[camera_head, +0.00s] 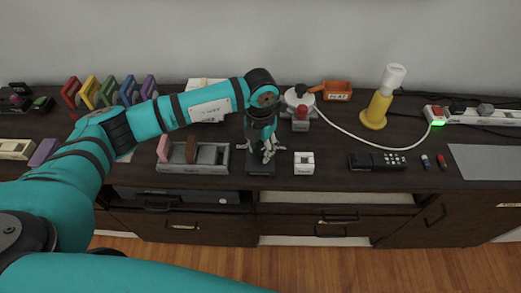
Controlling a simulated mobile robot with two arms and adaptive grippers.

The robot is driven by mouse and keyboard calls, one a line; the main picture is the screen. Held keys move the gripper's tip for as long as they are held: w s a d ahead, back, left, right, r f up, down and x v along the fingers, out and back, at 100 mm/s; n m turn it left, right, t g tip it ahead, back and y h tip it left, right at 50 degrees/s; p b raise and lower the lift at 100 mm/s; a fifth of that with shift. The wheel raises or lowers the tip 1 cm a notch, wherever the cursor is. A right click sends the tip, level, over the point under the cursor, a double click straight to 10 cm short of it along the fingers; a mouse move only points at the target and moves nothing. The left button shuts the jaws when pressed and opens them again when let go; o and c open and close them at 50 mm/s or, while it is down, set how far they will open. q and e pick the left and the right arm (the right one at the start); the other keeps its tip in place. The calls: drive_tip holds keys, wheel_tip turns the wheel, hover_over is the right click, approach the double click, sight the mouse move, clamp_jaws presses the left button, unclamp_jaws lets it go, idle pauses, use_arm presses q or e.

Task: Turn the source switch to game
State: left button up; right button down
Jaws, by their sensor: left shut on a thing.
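My left gripper (266,154) points down over a small dark box (261,169) near the front edge of the dark wooden cabinet top. Its fingers are shut on a small part on top of this box, likely the source switch's knob. The fingers hide most of that part, so I cannot read its position or any "game" marking. My right gripper is not in view.
A grey tray with upright pieces (193,168) stands left of the dark box, and a small white box (304,163) right of it. A red-topped device (300,108) stands behind. A yellow lamp (377,108), black handset (377,162) and power strip (475,115) lie farther right.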

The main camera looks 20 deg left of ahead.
sight(260, 151)
use_arm(q)
drive_tip(key=shift+w+r, duration=0.1)
idle(0.4)
drive_tip(key=o, duration=1.1)
drive_tip(key=shift+o, duration=0.2)
wheel_tip(260, 151, up, 12)
